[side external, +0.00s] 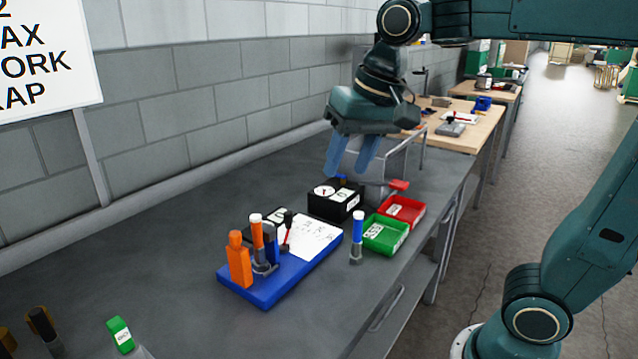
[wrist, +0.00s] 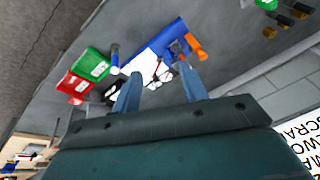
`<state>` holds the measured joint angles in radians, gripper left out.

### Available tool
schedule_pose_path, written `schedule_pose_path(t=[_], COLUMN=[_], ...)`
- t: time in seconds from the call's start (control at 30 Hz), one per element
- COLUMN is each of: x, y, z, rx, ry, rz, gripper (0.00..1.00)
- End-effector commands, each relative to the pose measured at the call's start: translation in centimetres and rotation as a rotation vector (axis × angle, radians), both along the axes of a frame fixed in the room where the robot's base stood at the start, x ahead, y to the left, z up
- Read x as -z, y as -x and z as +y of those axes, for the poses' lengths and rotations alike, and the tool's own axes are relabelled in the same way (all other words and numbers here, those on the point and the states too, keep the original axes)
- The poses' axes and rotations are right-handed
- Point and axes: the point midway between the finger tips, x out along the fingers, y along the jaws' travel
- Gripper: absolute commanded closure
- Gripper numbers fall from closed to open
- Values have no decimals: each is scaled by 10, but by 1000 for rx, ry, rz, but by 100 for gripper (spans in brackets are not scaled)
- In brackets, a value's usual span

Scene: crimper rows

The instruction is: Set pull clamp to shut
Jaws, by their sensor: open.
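My gripper (side external: 348,174) is open and empty, its two blue fingers pointing down above the bench, behind the black box. In the wrist view the fingers of my gripper (wrist: 160,71) are apart with nothing between them. A blue board (side external: 262,288) carries an upright orange piece (side external: 240,262), an orange handle with a pale top (side external: 256,232), grey metal fittings and a small red lever (side external: 287,233). A separate blue handle with a white top (side external: 358,224) stands upright on a grey base to its right. I cannot tell which of these is the pull clamp.
A black box with a dial (side external: 333,203) stands behind the board. A green tray (side external: 384,236) and a red tray (side external: 402,211) sit at the bench's right edge. A green labelled piece (side external: 121,335) is at front left.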

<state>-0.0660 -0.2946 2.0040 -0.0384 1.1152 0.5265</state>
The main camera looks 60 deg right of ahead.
Motion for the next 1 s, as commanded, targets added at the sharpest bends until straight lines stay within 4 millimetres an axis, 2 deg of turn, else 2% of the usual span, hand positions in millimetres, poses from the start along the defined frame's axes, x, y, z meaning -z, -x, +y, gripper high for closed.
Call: schedule_pose_path(t=[0.03, 0.33, 0.7, 0.83, 1.0], x=[-2, -9, 7, 16, 26], y=[-13, -78, -155, -176, -193], z=[3, 22, 50, 59, 67], rx=[27, 230, 491, 572, 643], ry=[-11, -67, -98, -100, -98], rz=[17, 115, 227, 257, 282], gripper=[57, 57, 57, 57, 57])
